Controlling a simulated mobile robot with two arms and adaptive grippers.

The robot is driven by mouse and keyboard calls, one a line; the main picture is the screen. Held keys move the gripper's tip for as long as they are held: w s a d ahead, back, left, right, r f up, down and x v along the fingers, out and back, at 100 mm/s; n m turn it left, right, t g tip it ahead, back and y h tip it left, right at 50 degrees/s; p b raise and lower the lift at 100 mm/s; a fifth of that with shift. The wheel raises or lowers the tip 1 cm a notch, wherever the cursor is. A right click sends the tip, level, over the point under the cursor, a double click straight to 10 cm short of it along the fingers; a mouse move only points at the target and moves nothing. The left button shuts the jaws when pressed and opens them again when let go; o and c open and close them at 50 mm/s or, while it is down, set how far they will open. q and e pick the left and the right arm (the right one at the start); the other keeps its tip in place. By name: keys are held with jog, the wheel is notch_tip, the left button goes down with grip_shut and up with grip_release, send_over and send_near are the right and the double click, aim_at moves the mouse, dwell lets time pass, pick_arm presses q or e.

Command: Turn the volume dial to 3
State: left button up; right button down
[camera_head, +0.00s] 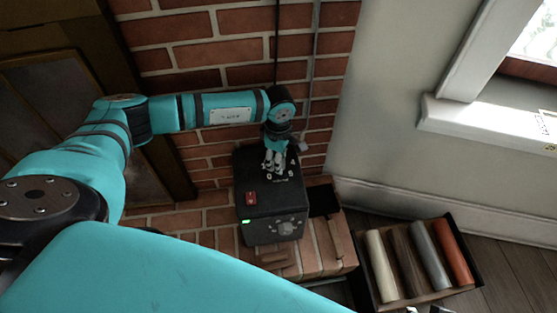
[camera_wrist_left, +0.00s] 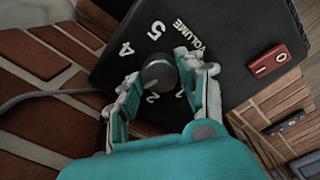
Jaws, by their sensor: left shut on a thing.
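The volume dial (camera_wrist_left: 158,72) is a round grey knob on the top face of a black box (camera_head: 257,192). In the left wrist view the word VOLUME and the numbers 4, 5 and 2 show around it. The 3 is not visible; a finger covers part of the scale. My left gripper (camera_head: 273,164) points down onto the box top, and in the left wrist view its fingers (camera_wrist_left: 160,78) are shut on the dial from both sides. Which number the dial points at cannot be told.
A red switch (camera_head: 251,198) sits on the box top, and a green light (camera_head: 246,221) and a small knob (camera_head: 287,228) on its front. The box stands on a brick ledge (camera_head: 323,252) against a brick wall (camera_head: 235,45). A crate (camera_head: 437,297) with coloured rolls is at right.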

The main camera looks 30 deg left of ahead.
pick_arm(q)
jog(key=shift+m, duration=0.8)
pick_arm(e)
jog(key=shift+s+r, duration=0.15)
jog(key=shift+r, duration=0.15)
pick_arm(q)
jog(key=o, duration=1.1)
jog(key=shift+b, duration=0.3)
jog(key=shift+o, duration=0.2)
notch_tip(320, 180, up, 12)
